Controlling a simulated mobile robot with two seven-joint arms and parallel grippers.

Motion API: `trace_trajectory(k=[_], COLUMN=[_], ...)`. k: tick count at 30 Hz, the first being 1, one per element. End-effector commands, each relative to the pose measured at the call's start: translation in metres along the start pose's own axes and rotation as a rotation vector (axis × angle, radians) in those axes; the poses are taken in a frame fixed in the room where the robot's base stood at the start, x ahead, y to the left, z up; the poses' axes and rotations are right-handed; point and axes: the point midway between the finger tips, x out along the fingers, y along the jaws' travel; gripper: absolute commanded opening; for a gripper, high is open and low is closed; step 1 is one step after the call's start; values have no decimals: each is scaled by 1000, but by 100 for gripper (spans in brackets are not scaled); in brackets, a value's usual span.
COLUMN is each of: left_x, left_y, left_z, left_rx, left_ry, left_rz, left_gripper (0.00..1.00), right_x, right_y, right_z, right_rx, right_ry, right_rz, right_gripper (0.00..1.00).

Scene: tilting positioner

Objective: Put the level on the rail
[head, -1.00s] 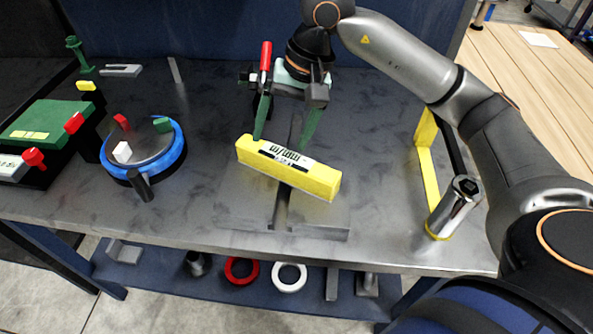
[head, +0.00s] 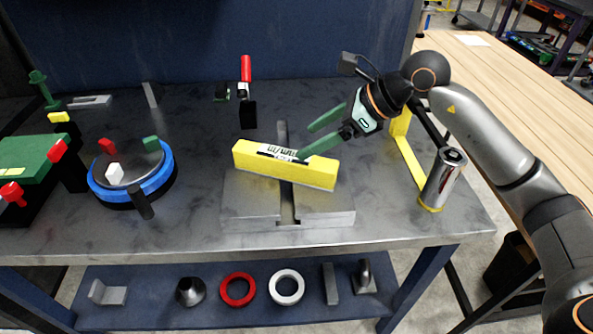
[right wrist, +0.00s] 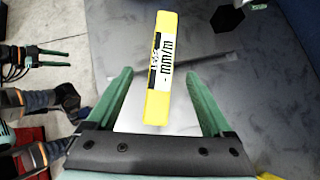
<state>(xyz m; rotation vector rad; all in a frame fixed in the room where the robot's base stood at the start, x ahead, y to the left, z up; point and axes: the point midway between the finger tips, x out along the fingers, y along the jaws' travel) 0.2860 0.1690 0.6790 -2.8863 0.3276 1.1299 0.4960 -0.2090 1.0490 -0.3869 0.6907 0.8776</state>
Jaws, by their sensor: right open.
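The level is a yellow bar (head: 315,174) with a black-and-white "mm/m" label on top. It lies across a grey slotted block (head: 325,217) at mid-bench, over the block's dark centre slot; its underside contact is hidden. I cannot tell which part is the rail. My right gripper (head: 308,140) is open above and right of the label, its lower finger overlapping the level in the head view. In the right wrist view the level (right wrist: 160,85) shows between the spread green fingers, touching neither.
A blue-rimmed round table (head: 165,180) with small coloured blocks stands left. A red-handled clamp (head: 246,75) stands behind the level. A shiny cylinder (head: 441,182) and a yellow bracket (head: 408,160) stand right. The bench front corners are clear.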

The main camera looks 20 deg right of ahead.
Motion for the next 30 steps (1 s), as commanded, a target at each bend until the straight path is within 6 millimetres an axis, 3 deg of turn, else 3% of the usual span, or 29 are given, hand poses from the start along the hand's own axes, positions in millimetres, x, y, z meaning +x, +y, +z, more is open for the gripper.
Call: trace_trajectory(k=[5, 15, 22, 30], left_x=[0, -5, -7, -11], left_y=[0, 1, 1, 1], left_z=[-1, -6, -8, -12], left_rx=[0, 0, 0, 0], left_ry=[0, 3, 3, 2], left_rz=[1, 0, 0, 0], left_gripper=[50, 50, 50, 50], right_x=[8, 64, 82, 120], right_y=[-2, -2, -3, -4], right_z=[1, 2, 1, 1], right_rx=[56, 55, 53, 53], right_ry=[-16, -15, -13, -15], right_rz=[-5, -4, -4, -4], right_gripper=[85, 85, 85, 85])
